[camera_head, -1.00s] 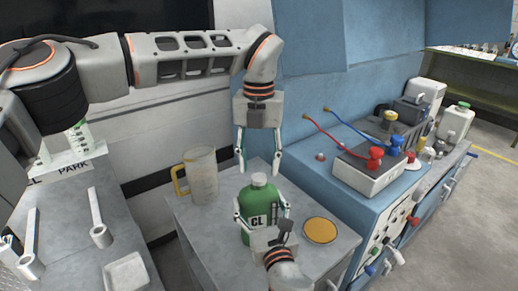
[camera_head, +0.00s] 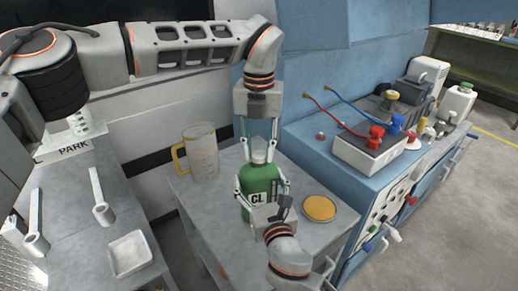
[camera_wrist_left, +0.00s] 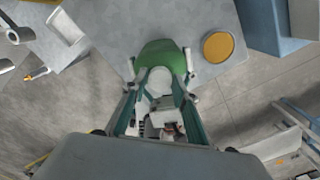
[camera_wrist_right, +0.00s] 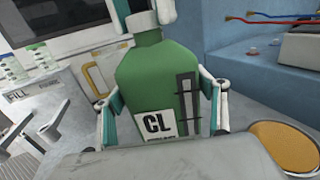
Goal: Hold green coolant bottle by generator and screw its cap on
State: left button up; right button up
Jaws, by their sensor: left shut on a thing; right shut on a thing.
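The green coolant bottle (camera_head: 258,180) with a "CL" label stands upright on the grey table, also in the right wrist view (camera_wrist_right: 160,75). My right gripper (camera_head: 262,200) is shut around the bottle's body, with a finger on each side. My left gripper (camera_head: 259,150) comes straight down over the bottle's top and is shut on the white cap (camera_wrist_left: 160,80). The cap is at the bottle's neck, also seen in the right wrist view (camera_wrist_right: 140,22). How tightly it sits on the thread cannot be told.
A clear jug (camera_head: 202,155) with a yellow handle stands left of the bottle. A round yellow-topped dish (camera_head: 319,208) lies close on the right. The blue generator cabinet (camera_head: 330,165) with a red-and-blue-clamped box (camera_head: 366,155) stands further right.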

pick_arm(q)
jog(key=o, duration=1.3)
notch_tip(320, 180, up, 12)
pick_arm(e)
jog(key=o, duration=2.3)
